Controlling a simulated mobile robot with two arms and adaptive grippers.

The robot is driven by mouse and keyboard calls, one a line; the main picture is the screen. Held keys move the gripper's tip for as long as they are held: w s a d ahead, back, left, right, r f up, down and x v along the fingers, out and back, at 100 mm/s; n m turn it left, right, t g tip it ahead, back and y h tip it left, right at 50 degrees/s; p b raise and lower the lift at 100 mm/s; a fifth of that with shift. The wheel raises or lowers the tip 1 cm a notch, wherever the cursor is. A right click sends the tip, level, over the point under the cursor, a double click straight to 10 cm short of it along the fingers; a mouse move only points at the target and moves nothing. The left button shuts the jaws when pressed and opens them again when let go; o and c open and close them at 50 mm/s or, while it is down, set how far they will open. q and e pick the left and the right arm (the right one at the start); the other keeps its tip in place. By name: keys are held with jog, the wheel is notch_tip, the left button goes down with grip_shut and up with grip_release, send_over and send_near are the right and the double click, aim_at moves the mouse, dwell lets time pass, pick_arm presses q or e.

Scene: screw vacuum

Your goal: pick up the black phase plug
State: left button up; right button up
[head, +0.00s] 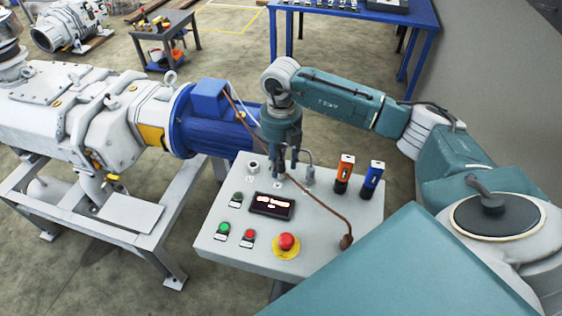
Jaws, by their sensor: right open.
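My right gripper (285,165) points down over the back part of the grey control box (325,225). Its fingers are apart, just above the row of round sockets, and one fingertip is close to the middle socket (277,183). I cannot clearly make out a black phase plug; dark gripper parts cover this spot. My left gripper is not in view.
A brown cable (325,205) runs from the blue motor (210,125) across the box to its right side. A red stop button (287,242), green button (224,229) and display (272,205) are at the front. The grey pump (100,115) stands left.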

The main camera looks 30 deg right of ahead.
jog(key=shift+f, duration=0.6)
grip_shut()
jog(key=shift+r, duration=0.15)
